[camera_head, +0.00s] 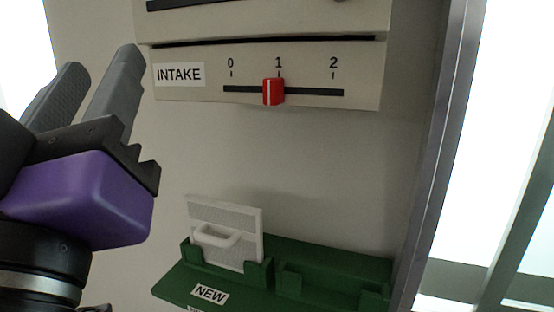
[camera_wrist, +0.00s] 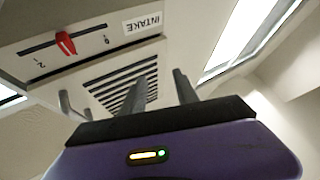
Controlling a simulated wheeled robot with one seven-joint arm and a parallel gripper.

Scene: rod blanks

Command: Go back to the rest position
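My gripper (camera_head: 92,90) is at the left of the head view, its two grey fingers pointing up and apart with nothing between them. In the wrist view the fingers (camera_wrist: 158,92) also stand apart and empty, in front of a dark slatted vent (camera_wrist: 118,80). The gripper is left of the INTAKE panel (camera_head: 200,95) and touches nothing that I can see. The red slider (camera_head: 273,92) on that panel sits at about the 1 mark. It also shows in the wrist view (camera_wrist: 65,43).
Below the panel a green holder (camera_head: 330,280) labelled NEW carries a white framed filter-like piece with a handle (camera_head: 240,220) in its left slot. Its right slot looks empty. A grey metal post (camera_head: 435,150) stands at the right. The wall between panel and holder is clear.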

